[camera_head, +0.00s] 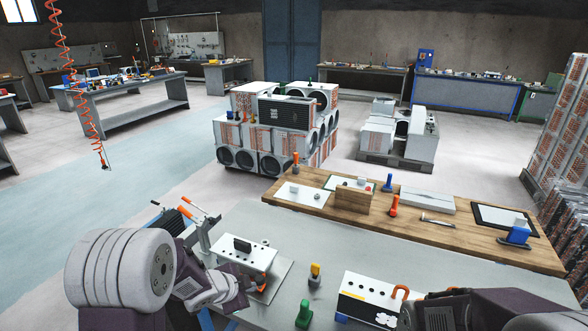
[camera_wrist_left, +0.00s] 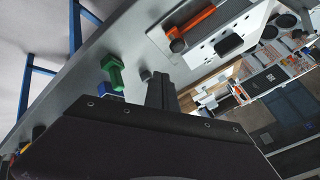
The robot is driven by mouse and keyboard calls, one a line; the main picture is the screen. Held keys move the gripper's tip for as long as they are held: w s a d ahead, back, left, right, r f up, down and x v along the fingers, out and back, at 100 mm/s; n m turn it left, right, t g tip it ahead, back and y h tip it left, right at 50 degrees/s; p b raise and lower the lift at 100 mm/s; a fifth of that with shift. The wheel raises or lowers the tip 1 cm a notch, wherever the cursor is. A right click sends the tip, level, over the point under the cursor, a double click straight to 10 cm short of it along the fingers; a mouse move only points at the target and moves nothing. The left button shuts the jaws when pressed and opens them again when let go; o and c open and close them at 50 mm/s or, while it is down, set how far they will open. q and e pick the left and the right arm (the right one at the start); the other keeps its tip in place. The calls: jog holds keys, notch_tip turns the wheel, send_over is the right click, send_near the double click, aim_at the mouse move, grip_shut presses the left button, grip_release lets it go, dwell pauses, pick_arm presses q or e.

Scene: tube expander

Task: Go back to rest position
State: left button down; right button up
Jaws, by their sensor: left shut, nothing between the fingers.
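My left gripper (camera_head: 258,285) is over the grey workbench (camera_head: 330,245), in front of a white box with a black handle (camera_head: 243,253). In the left wrist view its dark fingers (camera_wrist_left: 161,90) are together with nothing between them.
A green tool (camera_head: 304,313) and a yellow-and-black tool (camera_head: 314,275) stand on the bench. A white case with holes (camera_head: 368,296) and an orange hook stands near my right arm. Behind is a wooden table (camera_head: 440,235) with several tools; stacked units (camera_head: 275,125) stand beyond.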

pick_arm(q)
notch_tip(320, 180, up, 4)
jog(key=s+n+y, duration=0.1)
jog(key=n, duration=0.1)
jog(key=s+a+f+n+g+y, duration=0.1)
jog(key=s+f+n+g, duration=0.1)
jog(key=s+n, duration=0.4)
jog(key=s+a+f+n+g, duration=0.1)
jog(key=s+n+g, duration=0.3)
jog(key=s, duration=0.9)
jog(key=shift+s+f+n+y, duration=0.25)
jog(key=shift+f+n+y, duration=0.2)
jog(key=shift+n, duration=0.75)
